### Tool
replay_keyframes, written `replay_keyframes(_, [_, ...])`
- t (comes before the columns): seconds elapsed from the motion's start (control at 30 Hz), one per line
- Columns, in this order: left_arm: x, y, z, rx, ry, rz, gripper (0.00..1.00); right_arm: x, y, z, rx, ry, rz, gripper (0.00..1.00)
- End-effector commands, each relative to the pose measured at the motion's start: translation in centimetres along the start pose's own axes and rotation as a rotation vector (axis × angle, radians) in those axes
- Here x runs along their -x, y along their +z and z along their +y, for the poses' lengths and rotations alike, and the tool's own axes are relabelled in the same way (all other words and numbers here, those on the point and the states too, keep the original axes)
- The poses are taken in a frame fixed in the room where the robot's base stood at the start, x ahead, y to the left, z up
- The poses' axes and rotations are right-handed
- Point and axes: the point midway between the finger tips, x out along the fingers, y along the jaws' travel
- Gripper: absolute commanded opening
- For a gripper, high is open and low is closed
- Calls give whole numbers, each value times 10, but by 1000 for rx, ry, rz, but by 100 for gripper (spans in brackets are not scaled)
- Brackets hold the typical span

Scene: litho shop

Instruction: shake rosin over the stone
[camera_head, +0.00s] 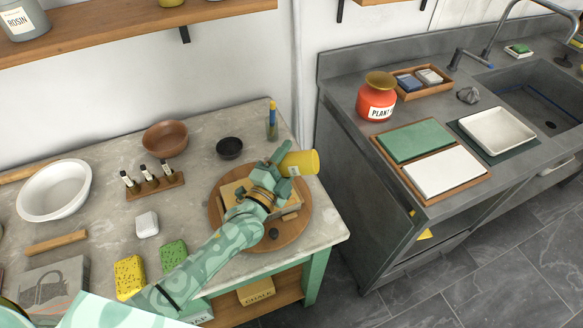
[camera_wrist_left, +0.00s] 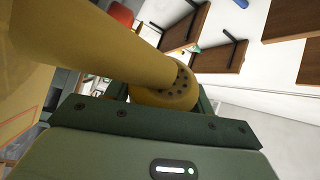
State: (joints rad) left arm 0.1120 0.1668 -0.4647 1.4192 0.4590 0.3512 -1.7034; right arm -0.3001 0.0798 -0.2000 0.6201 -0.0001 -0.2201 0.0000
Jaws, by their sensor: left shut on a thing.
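My left gripper (camera_head: 277,168) is shut on a yellow shaker (camera_head: 303,162) with a pale label, held on its side above the right part of a round wooden board (camera_head: 298,222). In the left wrist view the shaker (camera_wrist_left: 120,50) crosses the top left, its holed cap (camera_wrist_left: 178,88) towards the middle. No falling powder shows. A tan slab (camera_head: 232,190), perhaps the stone, lies on the round board, largely hidden under my gripper and forearm. A grey stone slab with a drawing (camera_head: 50,285) lies at the table's lower left. My right gripper does not show.
A dark bowl (camera_head: 229,148), a brown bowl (camera_head: 165,139) and a small bottle rack (camera_head: 155,187) stand behind and left of the board. Sponges (camera_head: 129,277) lie near my forearm. A jar labelled ROSIN (camera_head: 22,20) stands on the shelf. A grey sink counter (camera_head: 345,90) is at right.

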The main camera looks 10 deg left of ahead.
Motion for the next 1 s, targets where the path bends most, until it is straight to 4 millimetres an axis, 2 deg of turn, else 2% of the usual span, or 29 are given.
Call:
replay_keyframes(0.2, [-8,15,-3,-1,1,0,30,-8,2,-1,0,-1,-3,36])
replay_keyframes(1.0, [47,49,-24,0,0,0,30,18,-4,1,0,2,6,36])
